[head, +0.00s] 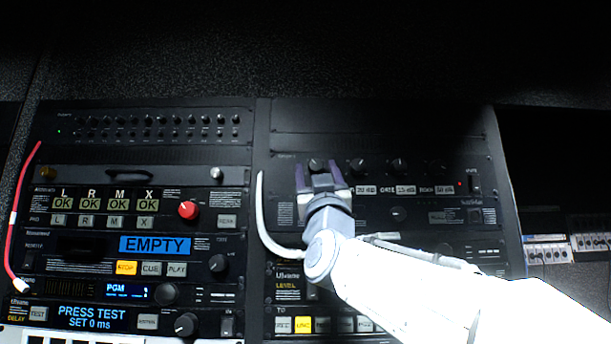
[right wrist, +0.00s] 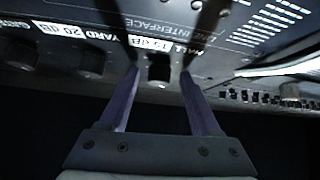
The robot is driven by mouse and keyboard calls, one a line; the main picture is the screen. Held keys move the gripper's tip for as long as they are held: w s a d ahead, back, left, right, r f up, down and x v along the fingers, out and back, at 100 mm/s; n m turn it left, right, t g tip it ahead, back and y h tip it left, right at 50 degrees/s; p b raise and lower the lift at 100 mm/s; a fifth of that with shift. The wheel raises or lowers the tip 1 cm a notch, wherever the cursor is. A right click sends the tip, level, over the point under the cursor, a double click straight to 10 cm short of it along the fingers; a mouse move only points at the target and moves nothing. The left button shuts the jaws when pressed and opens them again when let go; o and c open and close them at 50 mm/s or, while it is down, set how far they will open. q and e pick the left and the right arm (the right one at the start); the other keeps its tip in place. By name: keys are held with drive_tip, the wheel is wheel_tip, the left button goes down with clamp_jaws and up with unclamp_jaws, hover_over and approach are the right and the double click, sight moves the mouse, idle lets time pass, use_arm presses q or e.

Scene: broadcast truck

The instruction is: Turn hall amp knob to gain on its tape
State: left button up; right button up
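The hall amp knob (right wrist: 158,70) is a small black knob on the right-hand rack's dark panel. In the head view it (head: 316,164) is the leftmost of a row of similar knobs. The gripper hides the hall tape in the head view. My left gripper is not in view.
Similar knobs sit to the right, including the yard knob (right wrist: 91,66) and its tape (right wrist: 62,30). A white cable (head: 262,215) hangs left of my right gripper. A red cable (head: 14,215) hangs at the far left rack (head: 150,155).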

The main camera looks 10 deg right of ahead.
clamp_jaws()
drive_tip(key=shift+a+m+h, duration=0.1)
drive_tip(key=shift+m+h, duration=0.4)
drive_tip(key=m+h, duration=0.2)
drive_tip(key=m+g+h, duration=0.1)
drive_tip(key=m+h, duration=0.1)
drive_tip(key=m, duration=0.1)
drive_tip(key=m+g+h+p, duration=0.1)
drive_tip(key=m+h, duration=0.1)
drive_tip(key=shift+a+r+m+h, duration=0.1)
drive_tip(key=shift+a+m+h, duration=0.15)
drive_tip(key=shift+m+h, duration=0.05)
drive_tip(key=shift+w+a+r+m+g+h+p, duration=0.1)
drive_tip(key=shift+m+g+h+p, duration=0.45)
drive_tip(key=shift+m+g+h, duration=1.15)
drive_tip(key=shift+a+m+g+h+p, duration=0.1)
drive_tip(key=shift+m+g+h+p, duration=0.65)
drive_tip(key=shift+m, duration=1.55)
drive_tip(key=shift+m+g+h, duration=0.3)
drive_tip(key=shift+g+h, duration=0.05)
drive_tip(key=shift+g, duration=0.2)
drive_tip(key=shift+o, duration=0.9)
unclamp_jaws()
